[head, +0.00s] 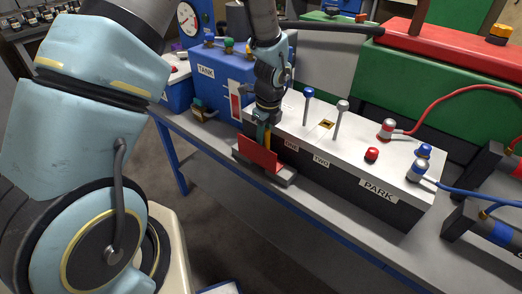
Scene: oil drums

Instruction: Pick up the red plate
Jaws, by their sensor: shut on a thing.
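The red plate (258,153) stands upright, somewhat tilted, at the front of the bench, just in front of the white-topped control box. Its lower edge is at a small grey base (279,176); I cannot tell whether it touches it. My gripper (264,138) points down from above and is shut on the top of the red plate. The fingers are small here and partly hidden by the gripper body.
The control box (340,143) with levers and knobs stands right behind the plate. A blue tank unit (222,72) is at the left. Red and blue cables run at the right, beside black cylinders (492,228). The bench front strip (330,222) is clear.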

